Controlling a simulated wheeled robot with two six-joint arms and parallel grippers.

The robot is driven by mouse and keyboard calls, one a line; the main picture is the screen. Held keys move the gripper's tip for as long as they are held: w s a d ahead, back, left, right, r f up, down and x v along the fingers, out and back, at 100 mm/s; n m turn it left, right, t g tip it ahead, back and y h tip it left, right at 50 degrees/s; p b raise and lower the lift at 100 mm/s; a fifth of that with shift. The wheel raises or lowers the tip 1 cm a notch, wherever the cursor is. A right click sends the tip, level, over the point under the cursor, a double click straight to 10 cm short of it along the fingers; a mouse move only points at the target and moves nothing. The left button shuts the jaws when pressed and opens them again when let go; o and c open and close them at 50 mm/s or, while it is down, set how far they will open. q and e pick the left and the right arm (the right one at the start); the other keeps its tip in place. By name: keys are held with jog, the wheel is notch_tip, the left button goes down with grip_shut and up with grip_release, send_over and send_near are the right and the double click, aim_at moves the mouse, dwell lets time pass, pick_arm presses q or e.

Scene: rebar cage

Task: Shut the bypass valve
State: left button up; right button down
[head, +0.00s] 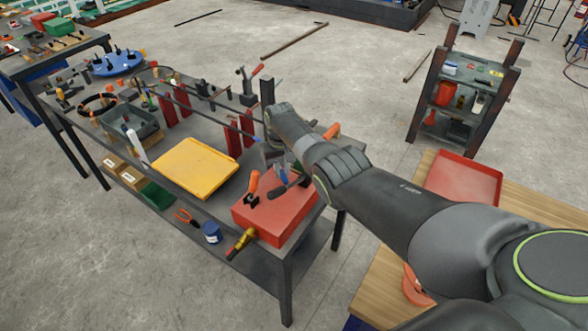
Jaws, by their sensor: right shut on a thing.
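My right gripper (281,165) reaches in from the right over the bench's right end, just above the red box (270,214). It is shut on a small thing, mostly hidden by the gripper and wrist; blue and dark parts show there. An upright orange handle on a black base (252,188) stands on the red box, left of the gripper. A brass fitting with a red end (241,243) sits at the box's front left, apart from the gripper. I cannot tell which part is the bypass valve. My left gripper is not in view.
A wooden table with a red tray (464,180) is at right. A shelf rack (462,95) stands behind on open floor.

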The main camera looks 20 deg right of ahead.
jog(key=m, duration=0.1)
jog(key=a+m, duration=0.1)
jog(key=shift+w+m, duration=0.1)
jog(key=shift+m, duration=0.3)
jog(key=m, duration=0.1)
jog(key=a+m+b, duration=0.1)
jog(key=m, duration=0.2)
jog(key=shift+w+a, duration=0.25)
jog(key=shift+w, duration=0.1)
jog(key=shift+w+a+m+b, duration=0.2)
jog(key=shift+a+m+b, duration=0.1)
jog(key=shift+m, duration=0.7)
jog(key=shift+w+a+m, duration=0.2)
jog(key=shift+w+m, duration=0.1)
jog(key=shift+m, duration=0.8)
jog(key=c, duration=1.4)
grip_release()
jog(key=shift+o, duration=0.2)
